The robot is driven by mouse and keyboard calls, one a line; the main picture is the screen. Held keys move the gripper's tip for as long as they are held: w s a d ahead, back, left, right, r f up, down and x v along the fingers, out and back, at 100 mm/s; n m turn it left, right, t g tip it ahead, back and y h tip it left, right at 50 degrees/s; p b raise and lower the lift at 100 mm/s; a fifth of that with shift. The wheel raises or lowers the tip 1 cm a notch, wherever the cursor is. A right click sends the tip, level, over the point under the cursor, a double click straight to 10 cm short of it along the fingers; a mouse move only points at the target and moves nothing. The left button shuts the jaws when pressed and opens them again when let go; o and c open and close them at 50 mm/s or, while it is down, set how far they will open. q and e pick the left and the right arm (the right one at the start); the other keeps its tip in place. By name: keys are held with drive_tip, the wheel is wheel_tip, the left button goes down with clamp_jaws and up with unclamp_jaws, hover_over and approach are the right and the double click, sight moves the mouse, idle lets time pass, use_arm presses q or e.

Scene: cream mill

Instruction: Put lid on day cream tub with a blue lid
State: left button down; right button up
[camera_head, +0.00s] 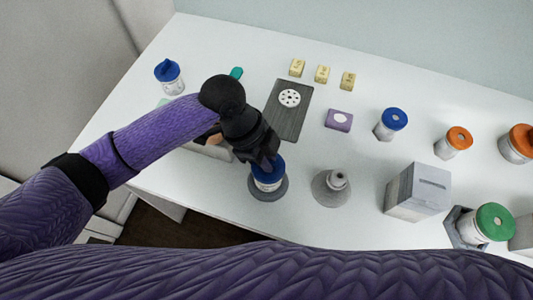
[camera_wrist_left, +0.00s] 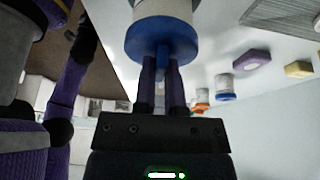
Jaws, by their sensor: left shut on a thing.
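A white tub (camera_head: 268,184) stands upright on a round grey base (camera_head: 257,192) near the front edge of the table. A blue lid (camera_head: 266,166) sits over its top; the lid and white tub also show in the left wrist view (camera_wrist_left: 162,40), seen from the lid's side, with no clear gap between them. My left gripper (camera_head: 268,160) is above the lid and shut on its narrow blue grip, which shows between the fingers in the left wrist view (camera_wrist_left: 162,65). The tub's label is too small to read. My right gripper is not in view.
A grey pedestal (camera_head: 332,190) and a grey slotted box (camera_head: 418,192) stand to the right. Other tubs have blue (camera_head: 394,119), orange (camera_head: 459,138) and green (camera_head: 494,222) lids. Another blue-lidded tub (camera_head: 168,74) is at back left. A dark board (camera_head: 288,122) lies behind the gripper.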

use_arm(q)
drive_tip(key=shift+p, duration=0.35)
idle(0.4)
drive_tip(key=shift+f, duration=0.25)
idle(0.6)
drive_tip(key=shift+f+p, duration=0.3)
drive_tip(key=shift+p, duration=0.05)
idle(0.5)
drive_tip(key=shift+c, duration=0.7)
unclamp_jaws()
wheel_tip(320, 180, up, 7)
drive_tip(key=p, duration=0.7)
drive_tip(key=shift+r, duration=0.1)
drive_tip(key=shift+d, duration=0.1)
